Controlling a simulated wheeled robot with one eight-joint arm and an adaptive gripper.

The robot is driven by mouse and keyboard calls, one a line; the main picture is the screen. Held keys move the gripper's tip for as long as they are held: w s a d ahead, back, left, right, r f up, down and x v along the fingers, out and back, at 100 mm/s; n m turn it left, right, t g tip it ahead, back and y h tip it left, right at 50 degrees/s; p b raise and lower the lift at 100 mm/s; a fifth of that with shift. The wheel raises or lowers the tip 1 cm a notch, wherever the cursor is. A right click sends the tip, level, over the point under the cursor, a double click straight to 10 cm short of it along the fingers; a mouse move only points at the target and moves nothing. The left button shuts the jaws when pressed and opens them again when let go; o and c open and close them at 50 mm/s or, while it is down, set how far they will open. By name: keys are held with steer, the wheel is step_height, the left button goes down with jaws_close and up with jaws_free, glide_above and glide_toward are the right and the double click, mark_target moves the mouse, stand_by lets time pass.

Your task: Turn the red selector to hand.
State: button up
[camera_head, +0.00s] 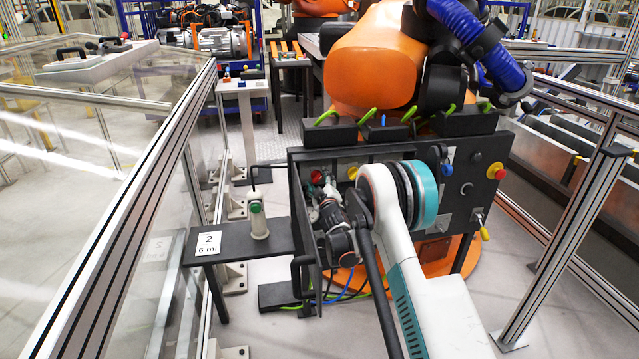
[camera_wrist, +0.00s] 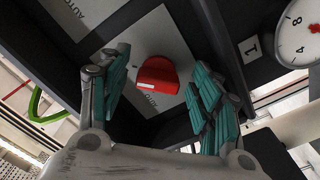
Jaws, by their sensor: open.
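The red selector (camera_wrist: 158,74) sits on a light plate on the dark panel, in the wrist view. It has a white mark on its lower edge, and lettering that seems to read AUTO lies on the plate just below it. In the head view the selector (camera_head: 317,177) shows at the panel's upper left. My gripper (camera_wrist: 160,85) is open, with one teal-padded finger on each side of the selector and visible gaps to it. In the head view my gripper (camera_head: 326,200) is at the panel front, partly hidden by my own arm. No HAND lettering is readable.
The control panel (camera_head: 462,205) also carries a blue knob (camera_head: 446,168), a red-on-yellow button (camera_head: 495,171) and a yellow-handled item (camera_head: 482,228). A dial gauge (camera_wrist: 298,32) is at the wrist view's right. A side shelf (camera_head: 225,243) juts out left, holding a small post (camera_head: 259,222).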

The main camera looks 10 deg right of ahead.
steer(key=s, duration=1.2)
steer(key=s+d+r+m+g+h, duration=0.25)
steer(key=s+r+m+g, duration=0.25)
steer(key=s+r, duration=1.15)
steer(key=s+a+m+g+y, duration=0.1)
steer(key=s+m+g, duration=0.1)
steer(key=s, duration=1.4)
steer(key=s+a+f+m+g+y, duration=0.1)
steer(key=s+g, duration=0.3)
steer(key=s, duration=1.2)
steer(key=shift+s+a+m, duration=0.25)
steer(key=shift+a+m, duration=0.05)
steer(key=shift+m, duration=0.1)
